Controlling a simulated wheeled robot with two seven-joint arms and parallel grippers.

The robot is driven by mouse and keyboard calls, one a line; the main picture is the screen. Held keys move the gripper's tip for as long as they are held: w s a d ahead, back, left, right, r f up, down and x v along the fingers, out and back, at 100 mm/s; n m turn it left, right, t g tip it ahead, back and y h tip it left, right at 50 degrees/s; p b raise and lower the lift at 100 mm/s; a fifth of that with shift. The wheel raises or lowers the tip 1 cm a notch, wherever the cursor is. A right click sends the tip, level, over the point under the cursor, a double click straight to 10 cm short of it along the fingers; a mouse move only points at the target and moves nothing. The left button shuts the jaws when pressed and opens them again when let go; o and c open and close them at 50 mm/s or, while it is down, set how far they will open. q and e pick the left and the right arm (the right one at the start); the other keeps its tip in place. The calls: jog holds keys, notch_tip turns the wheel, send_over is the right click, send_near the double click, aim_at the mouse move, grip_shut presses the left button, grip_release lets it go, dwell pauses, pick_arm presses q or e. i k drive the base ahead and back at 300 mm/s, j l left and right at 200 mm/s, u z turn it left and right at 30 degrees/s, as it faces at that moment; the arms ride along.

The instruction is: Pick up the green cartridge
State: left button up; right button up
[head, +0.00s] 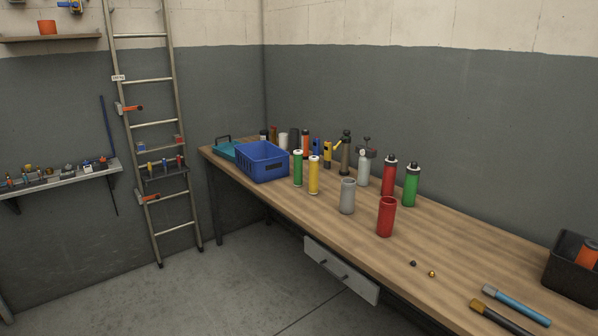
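Two green cylinders stand upright on the wooden workbench (460,250) in the head view. One green cartridge (411,187) has a dark top and stands toward the back, right of a similar red cylinder (389,178). The other, slimmer green cylinder (298,170) has pale ends and stands at the front left, beside a yellow one (314,176). I cannot tell which of the two green ones the task names. Neither of my grippers shows in the head view.
A grey cup (347,197) and a red cup (386,217) stand near the front edge. A blue basket (262,162) and several bottles and tools fill the far left. Two brushes or tools (515,305) and a black bin (573,275) are at right. A ladder (150,130) leans on the wall.

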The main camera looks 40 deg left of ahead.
aim_at(298, 154)
jog(key=i+j, duration=0.15)
jog(key=j, duration=0.35)
jog(key=i+j+z, duration=0.1)
jog(key=j, duration=0.4)
jog(key=i+j, duration=0.15)
jog(key=j, duration=0.35)
jog(key=i+j, duration=0.1)
jog(key=j, duration=0.35)
jog(key=i+j+z, duration=0.1)
jog(key=j, duration=0.45)
jog(key=i+j, duration=0.15)
jog(key=j, duration=0.35)
jog(key=i+j+z, duration=0.1)
jog(key=j, duration=0.4)
